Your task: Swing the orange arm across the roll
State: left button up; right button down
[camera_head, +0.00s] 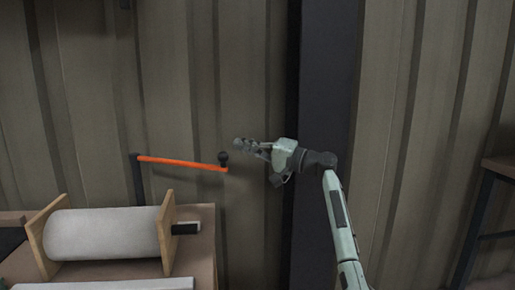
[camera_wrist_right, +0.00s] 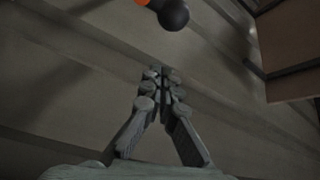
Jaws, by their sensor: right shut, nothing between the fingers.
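The orange arm (camera_head: 183,163) is a thin bar joined to a dark upright post (camera_head: 138,180) at its left end. It reaches right, past the roll's right end, and carries a black ball knob (camera_head: 223,156) at its free end. The knob also shows at the top of the right wrist view (camera_wrist_right: 173,15). The white roll (camera_head: 103,234) lies between two wooden end plates, below the arm. My right gripper (camera_head: 240,146) is shut and empty, just right of the knob, apart from it in the wrist view. Its closed fingers show in the right wrist view (camera_wrist_right: 163,78). My left gripper is out of view.
The roll stands on a brown bench (camera_head: 205,250) with a pale sheet (camera_head: 110,284) at its front. A corrugated wall (camera_head: 240,60) and dark column (camera_head: 325,70) stand behind. A dark-legged table (camera_head: 480,215) is at the right edge.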

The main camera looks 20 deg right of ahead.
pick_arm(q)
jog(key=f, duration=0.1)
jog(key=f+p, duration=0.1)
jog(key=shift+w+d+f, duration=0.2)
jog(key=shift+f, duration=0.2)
pick_arm(e)
jog(key=a, duration=0.1)
jog(key=s+a, duration=0.1)
jog(key=a+f, duration=0.1)
jog(key=shift+s+a+f, duration=0.1)
jog(key=shift+s+a, duration=0.05)
jog(key=shift+s, duration=0.15)
